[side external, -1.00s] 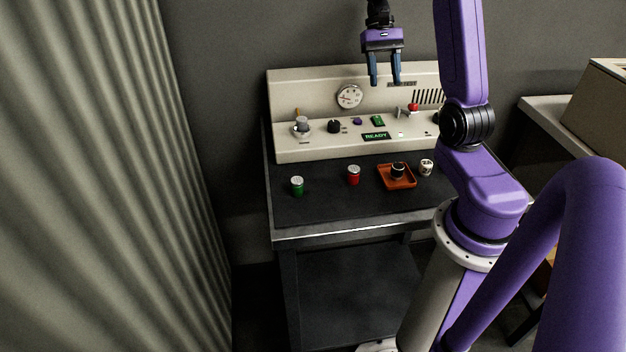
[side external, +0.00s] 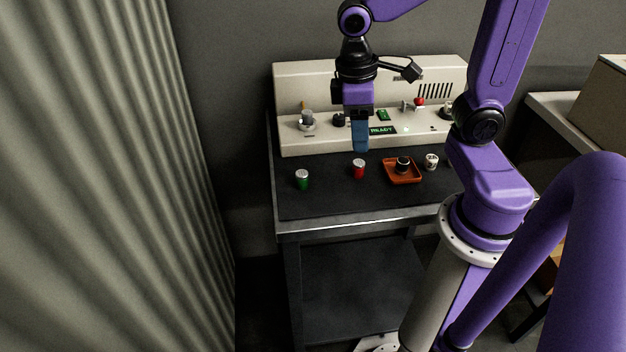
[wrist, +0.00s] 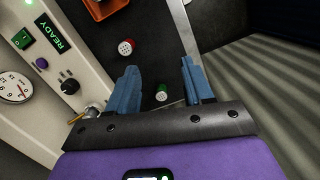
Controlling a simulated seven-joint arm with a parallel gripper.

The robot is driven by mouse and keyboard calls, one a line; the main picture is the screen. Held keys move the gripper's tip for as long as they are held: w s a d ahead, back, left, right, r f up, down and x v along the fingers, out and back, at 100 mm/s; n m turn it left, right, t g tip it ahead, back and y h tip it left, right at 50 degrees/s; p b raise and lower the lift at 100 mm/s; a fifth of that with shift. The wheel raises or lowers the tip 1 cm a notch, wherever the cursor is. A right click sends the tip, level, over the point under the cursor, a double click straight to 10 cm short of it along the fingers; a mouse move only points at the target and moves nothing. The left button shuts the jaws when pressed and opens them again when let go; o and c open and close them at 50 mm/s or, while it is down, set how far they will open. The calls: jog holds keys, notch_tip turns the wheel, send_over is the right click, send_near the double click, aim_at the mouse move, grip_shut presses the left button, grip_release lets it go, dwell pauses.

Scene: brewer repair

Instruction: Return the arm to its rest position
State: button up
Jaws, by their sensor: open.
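My gripper (side external: 361,135) hangs with its blue fingers pointing down, in front of the cream brewer panel (side external: 300,80) and above the dark bench top. In the side view the fingers overlap edge-on. In the wrist view my gripper (wrist: 160,82) shows two blue fingers spread apart with nothing between them. Past the fingers, the red canister (wrist: 126,47) and the green canister (wrist: 162,93) stand on the bench, not touched. The brewer's display (side external: 382,130) reads READY, and the word also shows in the wrist view (wrist: 49,32).
On the bench (side external: 330,205) stand the green canister (side external: 302,180), the red canister (side external: 359,169), an orange tray (side external: 402,178) with a dark cup, and a small white cup (side external: 431,162). A pale curtain (side external: 100,180) hangs at left. A cardboard box (side external: 600,105) stands at right.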

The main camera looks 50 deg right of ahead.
jog(key=s+a+f+n+t+y, duration=0.1)
jog(key=s+a+n, duration=0.2)
jog(key=s+n, duration=0.3)
jog(key=s, duration=0.3)
jog(key=shift+s+a+f+n+t, duration=0.25)
jog(key=shift+s+a+n+t, duration=0.05)
jog(key=shift+s, duration=0.05)
dwell(1.2)
